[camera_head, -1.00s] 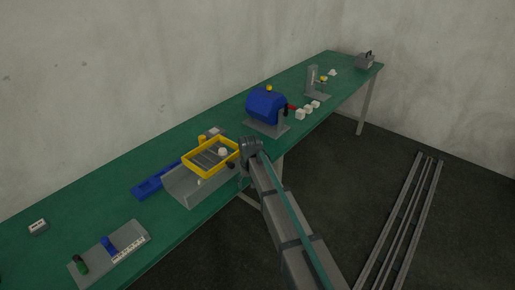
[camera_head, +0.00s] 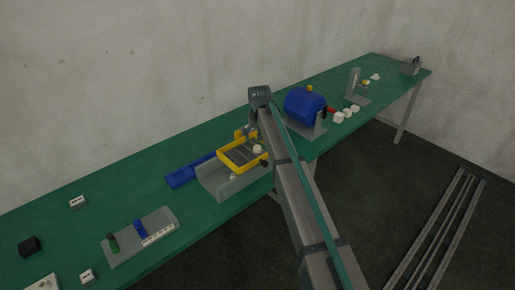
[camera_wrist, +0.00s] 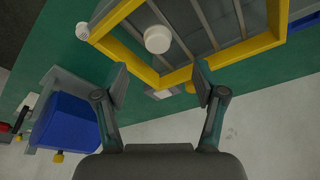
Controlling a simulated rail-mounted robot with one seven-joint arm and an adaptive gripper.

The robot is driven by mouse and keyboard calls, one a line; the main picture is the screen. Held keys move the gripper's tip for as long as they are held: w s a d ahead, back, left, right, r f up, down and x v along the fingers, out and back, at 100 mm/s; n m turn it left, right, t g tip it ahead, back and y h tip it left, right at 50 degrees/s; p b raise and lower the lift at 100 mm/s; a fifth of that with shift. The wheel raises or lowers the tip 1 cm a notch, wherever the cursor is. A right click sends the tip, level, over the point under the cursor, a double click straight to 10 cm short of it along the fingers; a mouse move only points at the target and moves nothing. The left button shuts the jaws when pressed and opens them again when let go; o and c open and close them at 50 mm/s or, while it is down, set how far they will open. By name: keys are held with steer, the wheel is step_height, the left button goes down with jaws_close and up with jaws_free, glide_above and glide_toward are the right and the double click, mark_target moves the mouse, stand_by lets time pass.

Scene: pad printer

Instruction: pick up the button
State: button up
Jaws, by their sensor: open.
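A white round piece (camera_head: 257,148) sits at the yellow-framed tray (camera_head: 231,167); it may be the button, but I cannot tell for sure. In the wrist view the white round piece (camera_wrist: 158,39) lies over the slatted inside of the yellow frame (camera_wrist: 150,75), beyond my fingertips. My gripper (camera_wrist: 160,78) is open and empty, its two fingers spread near one corner of the frame. The piece is apart from both fingers. In the head view my arm's end hides the fingers.
A blue drum machine (camera_head: 304,106) stands right of the tray, and in the wrist view it is at left (camera_wrist: 66,122). A blue bar (camera_head: 190,171) lies left of the tray. White blocks (camera_head: 345,113) stand right of the drum. The green table (camera_head: 130,183) has free room at left.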

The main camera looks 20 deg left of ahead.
mark_target(257, 147)
steer(key=shift+p+x, duration=1.45)
steer(key=shift+x, duration=2.1)
steer(key=shift+w+d, duration=0.1)
steer(key=shift+d, duration=0.05)
steer(key=c, duration=0.9)
